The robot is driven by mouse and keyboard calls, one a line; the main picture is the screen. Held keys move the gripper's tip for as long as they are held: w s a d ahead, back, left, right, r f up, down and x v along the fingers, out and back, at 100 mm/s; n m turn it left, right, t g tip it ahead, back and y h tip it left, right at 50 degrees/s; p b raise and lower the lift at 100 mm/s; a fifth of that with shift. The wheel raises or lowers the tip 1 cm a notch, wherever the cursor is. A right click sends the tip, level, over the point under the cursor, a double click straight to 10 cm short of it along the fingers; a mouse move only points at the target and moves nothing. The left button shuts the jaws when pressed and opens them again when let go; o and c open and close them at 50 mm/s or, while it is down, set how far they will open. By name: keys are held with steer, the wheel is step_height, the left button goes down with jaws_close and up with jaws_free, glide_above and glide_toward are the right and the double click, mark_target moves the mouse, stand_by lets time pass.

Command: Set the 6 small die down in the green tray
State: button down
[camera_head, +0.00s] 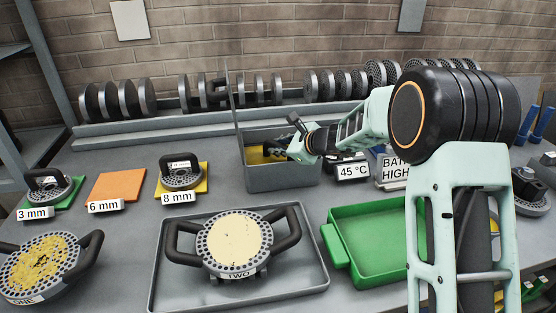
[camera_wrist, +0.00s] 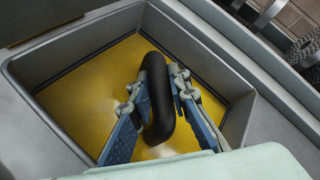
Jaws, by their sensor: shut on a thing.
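My gripper (camera_wrist: 158,88) is shut on a black curved handle (camera_wrist: 156,66) inside the grey bath (camera_head: 284,180). The handle stands out of the yellow liquid (camera_wrist: 95,75); the die body below it is hidden, so its size mark cannot be read. In the head view my gripper (camera_head: 290,146) reaches into the bath from the right, over its rim. The green tray (camera_head: 372,240) lies to the right of the bath, nearer the front; its visible floor is empty. My arm covers its right part.
The orange 6 mm mat (camera_head: 116,187) is bare. Dies stand on the green 3 mm mat and yellow 8 mm mat (camera_head: 195,186). A grey tray (camera_head: 310,278) holds die TWO (camera_head: 236,243). A 45 °C display (camera_head: 352,170) and a bath sign (camera_head: 394,172) stand right of the bath.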

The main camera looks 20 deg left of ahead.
stand_by(0.4)
steer(key=shift+w+r, duration=0.1)
steer(key=shift+r, duration=0.45)
steer(key=shift+r+p, duration=2.5)
steer(key=shift+r, duration=0.7)
steer(key=shift+w+d+r, duration=0.2)
steer(key=shift+d+r, duration=0.1)
steer(key=shift+d, duration=0.15)
steer(key=s+d+r+m+t+h, duration=0.1)
steer(key=s+d+m+h, duration=0.1)
steer(key=d, duration=1)
steer(key=s+d+r+m+t+h, duration=0.1)
steer(key=s+d+m+t, duration=0.15)
steer(key=d, duration=0.85)
steer(key=s+d+f+m+h, duration=0.2)
steer(key=s+d, duration=1)
steer(key=d, duration=0.4)
steer(key=shift+s+d+f+h, duration=0.2)
steer(key=shift+s+d+h, duration=0.05)
steer(key=shift+s+h, duration=0.15)
